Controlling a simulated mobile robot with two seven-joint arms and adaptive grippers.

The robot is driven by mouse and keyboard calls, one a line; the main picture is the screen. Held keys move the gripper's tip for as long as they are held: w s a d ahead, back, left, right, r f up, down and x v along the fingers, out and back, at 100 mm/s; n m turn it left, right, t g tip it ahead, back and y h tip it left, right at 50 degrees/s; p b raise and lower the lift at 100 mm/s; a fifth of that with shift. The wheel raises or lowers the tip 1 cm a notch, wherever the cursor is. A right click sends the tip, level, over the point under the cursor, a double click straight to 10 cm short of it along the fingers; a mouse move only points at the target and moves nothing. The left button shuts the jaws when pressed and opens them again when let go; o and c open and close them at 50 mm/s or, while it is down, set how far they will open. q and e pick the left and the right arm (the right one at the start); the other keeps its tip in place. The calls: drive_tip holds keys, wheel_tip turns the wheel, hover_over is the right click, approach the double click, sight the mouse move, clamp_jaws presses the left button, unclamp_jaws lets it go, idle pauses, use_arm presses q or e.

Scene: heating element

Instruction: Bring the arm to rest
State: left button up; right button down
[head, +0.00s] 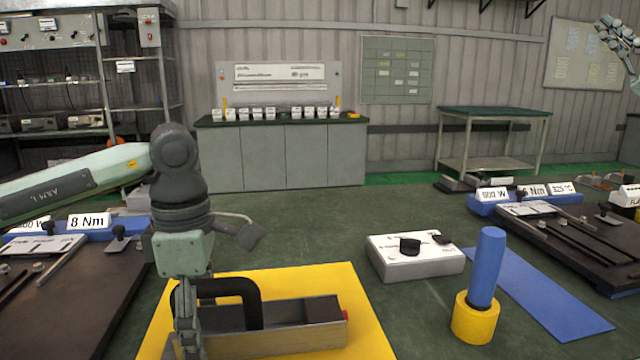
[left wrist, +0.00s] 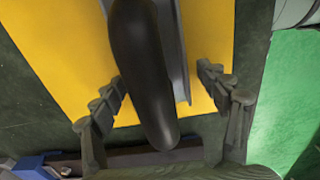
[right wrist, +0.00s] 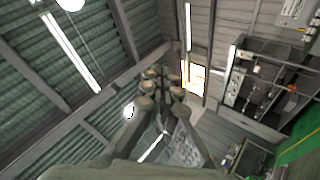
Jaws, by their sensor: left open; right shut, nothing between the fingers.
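My left gripper (head: 190,330) reaches down over the yellow mat (head: 365,325), beside the black handle (head: 240,288) of a long grey box (head: 318,310). In the left wrist view the handle (left wrist: 150,85) runs between the spread fingers of the left gripper (left wrist: 162,88), with gaps visible on both sides. The left gripper is open. My right gripper (head: 618,36) is raised at the top right edge of the head view, shut and empty. In the right wrist view the right gripper (right wrist: 160,80) points up toward the ceiling.
A white box with a black knob (head: 415,255) and a blue cylinder in a yellow base (head: 487,270) stand right of the mat. A blue strip (head: 540,292) lies beyond them. Dark fixture boards stand at left (head: 85,290) and right (head: 590,250). Cabinets (head: 280,155) are far back.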

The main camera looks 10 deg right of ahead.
drive_tip(key=s+d+m+h, duration=0.2)
drive_tip(key=d+m+h, duration=0.6)
drive_tip(key=d, duration=0.1)
drive_tip(key=s+d+f+m+h, duration=0.1)
drive_tip(key=d+m+h, duration=0.7)
drive_tip(key=d, duration=0.1)
drive_tip(key=shift+s+f+h, duration=0.25)
drive_tip(key=shift+s+h, duration=0.05)
drive_tip(key=shift+s, duration=0.1)
